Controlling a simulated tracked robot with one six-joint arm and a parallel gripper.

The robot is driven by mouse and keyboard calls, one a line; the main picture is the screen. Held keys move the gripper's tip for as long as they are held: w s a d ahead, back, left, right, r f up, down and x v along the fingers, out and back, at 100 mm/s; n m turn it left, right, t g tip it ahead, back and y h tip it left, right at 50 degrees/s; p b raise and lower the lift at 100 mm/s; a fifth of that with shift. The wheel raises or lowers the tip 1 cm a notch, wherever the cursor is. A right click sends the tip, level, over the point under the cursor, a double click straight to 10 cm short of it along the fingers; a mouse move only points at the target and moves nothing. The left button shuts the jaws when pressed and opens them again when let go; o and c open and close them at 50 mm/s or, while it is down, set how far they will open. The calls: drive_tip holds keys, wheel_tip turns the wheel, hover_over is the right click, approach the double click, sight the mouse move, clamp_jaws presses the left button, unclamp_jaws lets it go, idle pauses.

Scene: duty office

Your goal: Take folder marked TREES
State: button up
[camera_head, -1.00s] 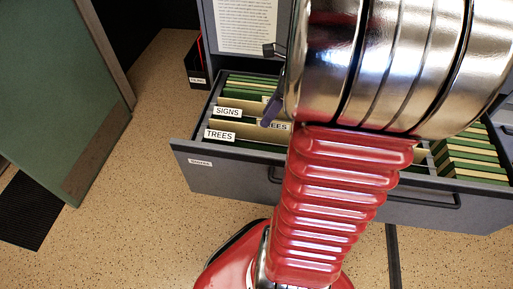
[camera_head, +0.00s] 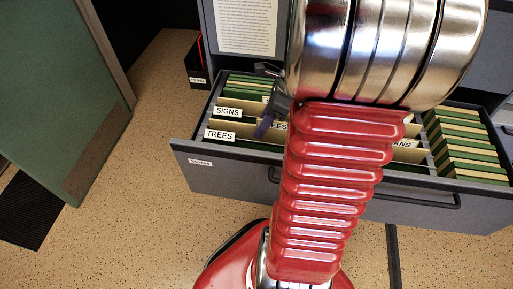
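The folder marked TREES (camera_head: 219,135) stands at the front left of an open drawer (camera_head: 230,178), its white label facing me. A folder marked SIGNS (camera_head: 228,111) is just behind it. My gripper (camera_head: 264,128) is over the drawer, right of the TREES label; only a dark purple-grey finger part shows beside my arm. Most of it is hidden, so I cannot tell if it is open or touching a folder.
More green and tan folders (camera_head: 466,150) fill the drawer's right side. A label ending in "ANS" shows right of my arm. A dark file box (camera_head: 197,76) stands behind left on the floor. A green door panel (camera_head: 60,90) is at the left. Floor between door and drawer is clear.

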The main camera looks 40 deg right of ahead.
clamp_jaws()
idle(0.3)
idle(1.2)
